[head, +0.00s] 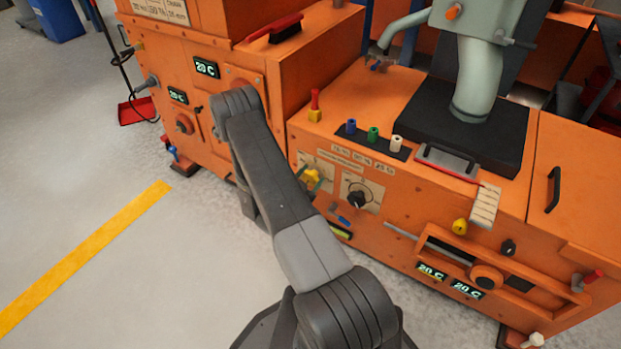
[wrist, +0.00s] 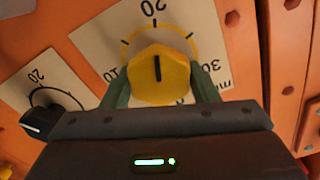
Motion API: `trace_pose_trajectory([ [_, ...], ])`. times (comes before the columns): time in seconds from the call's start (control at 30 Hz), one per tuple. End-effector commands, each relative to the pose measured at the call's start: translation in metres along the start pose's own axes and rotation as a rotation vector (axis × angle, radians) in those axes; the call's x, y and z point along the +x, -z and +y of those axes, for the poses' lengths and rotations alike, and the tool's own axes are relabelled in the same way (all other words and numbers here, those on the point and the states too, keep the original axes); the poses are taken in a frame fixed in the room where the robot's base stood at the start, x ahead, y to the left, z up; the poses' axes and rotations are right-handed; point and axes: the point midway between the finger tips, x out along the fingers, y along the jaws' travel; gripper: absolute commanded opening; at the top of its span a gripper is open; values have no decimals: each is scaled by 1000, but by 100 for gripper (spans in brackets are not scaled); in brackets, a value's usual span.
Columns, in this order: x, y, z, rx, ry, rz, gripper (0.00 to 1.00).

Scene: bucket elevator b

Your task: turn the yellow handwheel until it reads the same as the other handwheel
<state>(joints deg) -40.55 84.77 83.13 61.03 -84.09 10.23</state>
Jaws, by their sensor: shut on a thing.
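The yellow handwheel (wrist: 172,84) is in the middle of the wrist view, on a pale dial plate marked 10, 20 and 30. Its black line points up toward the 20. My gripper (wrist: 162,88) has its green fingers on both sides of the wheel and is shut on it. In the head view the yellow handwheel (head: 312,175) sits on the orange front panel, with my gripper (head: 311,178) at it. The other handwheel (wrist: 41,121) is black, on its own dial at the left of the wrist view. It also shows in the head view (head: 357,200). I cannot read its setting surely.
The orange machine (head: 400,232) fills the right, with a yellow knob (head: 460,227), a black knob (head: 508,247) and lit displays lower on its front. A second orange cabinet stands left. Grey floor (head: 130,265) with a yellow stripe is clear at left.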

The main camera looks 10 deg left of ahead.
Motion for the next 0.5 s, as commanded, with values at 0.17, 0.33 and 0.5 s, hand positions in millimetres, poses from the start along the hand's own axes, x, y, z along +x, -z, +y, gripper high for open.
trace_pose_trajectory([
  [0.17,0,-2,0,-89,-1,0,31],
  [0.33,0,-2,0,-226,-1,-1,31],
  [0.5,0,-2,-1,-384,-1,0,31],
])
